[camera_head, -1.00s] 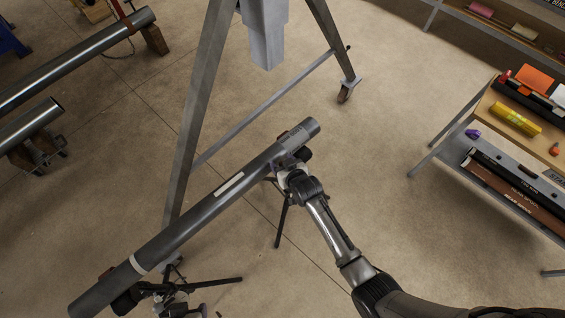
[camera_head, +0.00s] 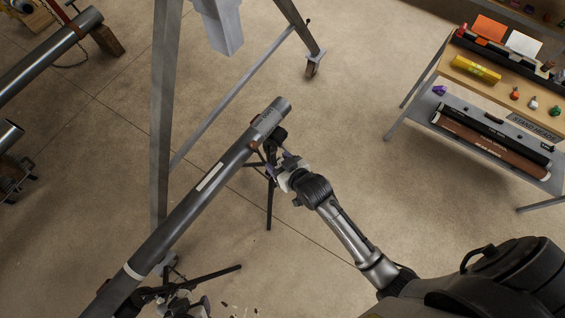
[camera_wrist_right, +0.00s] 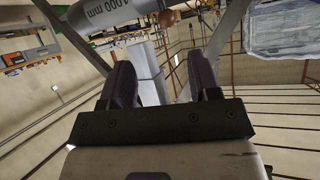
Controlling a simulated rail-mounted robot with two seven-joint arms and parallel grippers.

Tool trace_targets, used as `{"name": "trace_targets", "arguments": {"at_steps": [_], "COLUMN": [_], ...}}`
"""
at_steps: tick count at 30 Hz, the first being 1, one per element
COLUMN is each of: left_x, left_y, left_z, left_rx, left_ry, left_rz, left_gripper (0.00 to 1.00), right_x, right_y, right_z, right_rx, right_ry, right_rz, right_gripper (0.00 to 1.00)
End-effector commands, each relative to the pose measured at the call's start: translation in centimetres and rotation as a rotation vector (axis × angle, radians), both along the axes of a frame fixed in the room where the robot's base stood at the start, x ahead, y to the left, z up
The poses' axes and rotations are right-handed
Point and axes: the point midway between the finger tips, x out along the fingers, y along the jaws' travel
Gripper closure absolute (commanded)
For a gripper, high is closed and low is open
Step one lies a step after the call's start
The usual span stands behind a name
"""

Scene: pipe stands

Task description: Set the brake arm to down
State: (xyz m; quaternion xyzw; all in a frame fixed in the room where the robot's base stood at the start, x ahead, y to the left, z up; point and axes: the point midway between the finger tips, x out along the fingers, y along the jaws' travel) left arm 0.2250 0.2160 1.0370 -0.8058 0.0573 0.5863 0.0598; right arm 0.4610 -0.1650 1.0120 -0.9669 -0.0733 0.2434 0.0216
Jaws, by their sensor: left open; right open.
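A long grey pipe (camera_head: 190,203) lies slanted across stands with dark legs in the head view. My right gripper (camera_head: 279,163) is open beside the pipe's upper end, near the dark head of the far stand (camera_head: 270,190). In the right wrist view its two dark purple fingers (camera_wrist_right: 162,84) are apart with nothing between them. Beyond them are the pipe (camera_wrist_right: 112,12) and a small brown knob (camera_wrist_right: 167,18) at its side; I cannot tell whether the knob belongs to the brake arm.
A tall grey frame (camera_head: 163,110) with a wheeled leg (camera_head: 312,65) stands behind the pipe. A shelf cart (camera_head: 475,95) with tools is at the right. More pipe (camera_head: 45,58) lies on supports at the upper left.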

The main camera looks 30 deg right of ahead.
Motion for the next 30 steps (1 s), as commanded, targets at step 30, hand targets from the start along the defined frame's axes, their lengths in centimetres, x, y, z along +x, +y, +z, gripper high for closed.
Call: {"name": "trace_targets", "arguments": {"at_steps": [30], "left_x": [0.0], "left_y": [0.3], "left_z": [0.0], "left_rx": [0.011], "left_ry": [-0.001], "left_rz": [-0.007], "left_gripper": [0.44], "right_x": [-1.9], "right_y": [-0.3], "right_z": [-0.2], "right_rx": [-0.017], "right_ry": [0.065], "right_rz": [0.006], "right_gripper": [0.44]}}
